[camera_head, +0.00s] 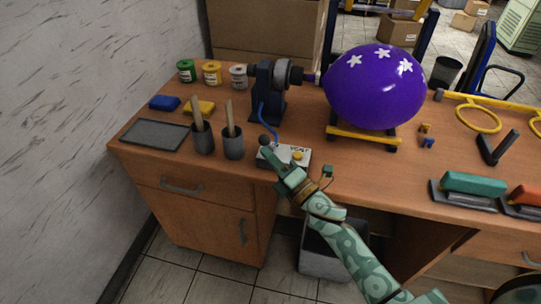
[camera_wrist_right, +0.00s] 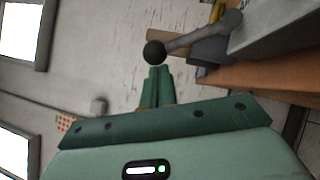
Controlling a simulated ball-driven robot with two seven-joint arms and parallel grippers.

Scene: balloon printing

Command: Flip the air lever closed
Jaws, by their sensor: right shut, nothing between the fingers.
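The air lever ends in a round dark knob (camera_head: 264,140) at the left end of a small grey control box (camera_head: 303,157) on the desk's front edge. In the right wrist view the lever's grey arm (camera_wrist_right: 198,38) slants up to the right from its black ball knob (camera_wrist_right: 154,52). My right gripper (camera_head: 271,154) is shut and empty, its fingertips at the knob. In the wrist view the fingertips (camera_wrist_right: 158,70) sit just below the ball; I cannot tell whether they touch. My left gripper is not in view.
A purple balloon (camera_head: 374,88) with white stars sits at the dark blue machine's (camera_head: 268,90) nozzle, above a yellow-edged stand (camera_head: 363,136). Two dark cups (camera_head: 233,146) with sticks stand left of the box. A grey bin (camera_head: 325,250) is below the desk.

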